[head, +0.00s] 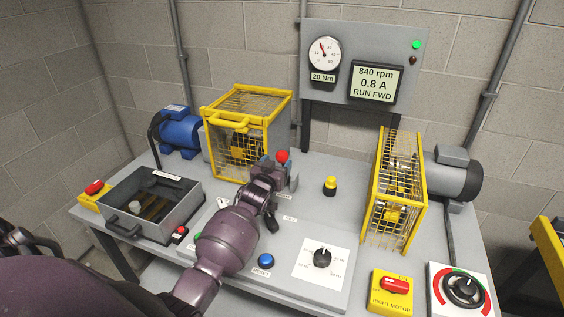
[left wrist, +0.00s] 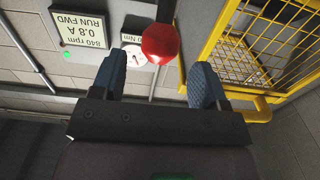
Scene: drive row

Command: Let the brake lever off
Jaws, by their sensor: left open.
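The brake lever's red ball knob (head: 282,156) stands up behind the console, just beyond my left gripper (head: 274,163). In the left wrist view the red knob (left wrist: 160,44) shows ahead, between the two blue-padded fingers of the left gripper (left wrist: 163,75). The fingers are apart, and the view does not show whether they touch the knob. The lever's shaft is mostly hidden by my gripper in the head view. The display (head: 376,84) reads 840 rpm, 0.8 A, RUN FWD, and the dial (head: 324,53) hangs beside it. My right gripper is not seen.
A yellow mesh guard (head: 207,112) stands close to the left of the knob, and another guard (head: 378,190) is at the right. An open grey box (head: 190,205), a blue button (head: 265,261) and a selector panel (head: 310,274) are nearer.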

